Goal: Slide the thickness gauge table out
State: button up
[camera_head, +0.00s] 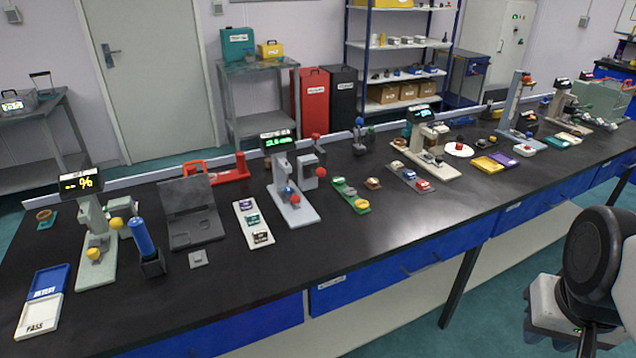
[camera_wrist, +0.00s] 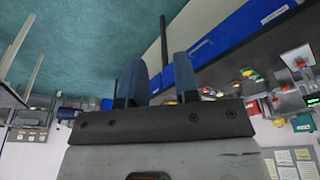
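Several bench instruments stand on the long black bench. One grey instrument (camera_head: 290,190) near the middle has a green-lit display (camera_head: 277,143), a blue knob and a red knob; it may be the thickness gauge, but I cannot read its display surely. I cannot tell a separate sliding table from its base (camera_head: 296,211). My gripper (camera_wrist: 160,65) shows in the wrist view with its two fingers apart and nothing between them. In the head view my arm is at the right edge, in front of the bench and away from the instruments; the fingertips are not clear there.
A left instrument with a percent display (camera_head: 80,182), a blue cylinder in a black holder (camera_head: 152,268), a grey open case (camera_head: 190,225) and sample strips (camera_head: 253,224) crowd the bench. Blue drawers (camera_head: 360,287) line its front. The front bench strip is mostly clear.

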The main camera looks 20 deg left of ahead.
jog(key=shift+o, duration=1.1)
jog(key=shift+w+a+r, duration=0.1)
jog(key=shift+w, duration=0.25)
jog(key=shift+o, duration=1.4)
jog(key=w+a+r, duration=0.1)
jog(key=w+a, duration=0.2)
jog(key=w, duration=0.4)
jog(key=w+a+r, duration=0.1)
jog(key=w+a, duration=0.3)
jog(key=w, duration=0.3)
jog(key=shift+w+r, duration=0.25)
jog(key=shift+w, duration=0.1)
jog(key=t, duration=0.2)
send_over(295, 197)
jog(key=s, duration=0.3)
notch_tip(295, 197, down, 18)
jog(key=r, duration=0.1)
jog(key=shift+s+f, duration=0.1)
jog(key=shift+f, duration=0.1)
jog(key=shift+f, duration=0.15)
jog(key=shift+x, duration=3.75)
